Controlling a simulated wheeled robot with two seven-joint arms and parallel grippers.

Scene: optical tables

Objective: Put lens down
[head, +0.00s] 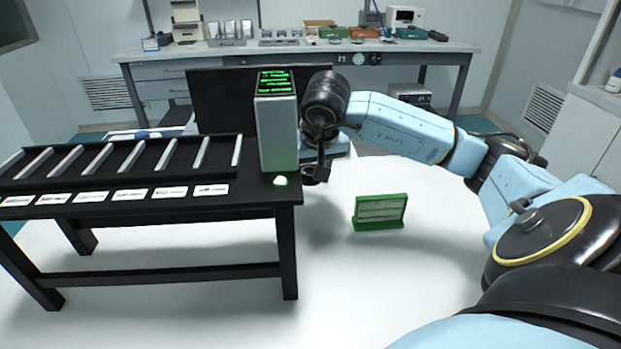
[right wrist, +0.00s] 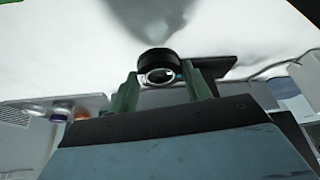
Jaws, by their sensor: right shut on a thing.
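The lens (right wrist: 158,64) is a short black cylinder with a glassy end, seen in the right wrist view between the two green fingertips. My right gripper (right wrist: 160,82) is shut on it. In the head view my right gripper (head: 317,172) hangs just right of the black table's right end, beside the grey box. There the lens is too small and dark to tell from the gripper. The black table (head: 160,270) carries a black rack (head: 122,180) with several upright light dividers and a row of white labels (head: 130,195) along its front. My left gripper is in neither view.
A green-framed stand (head: 380,226) is right of the table. A long bench (head: 440,48) with instruments is at the back.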

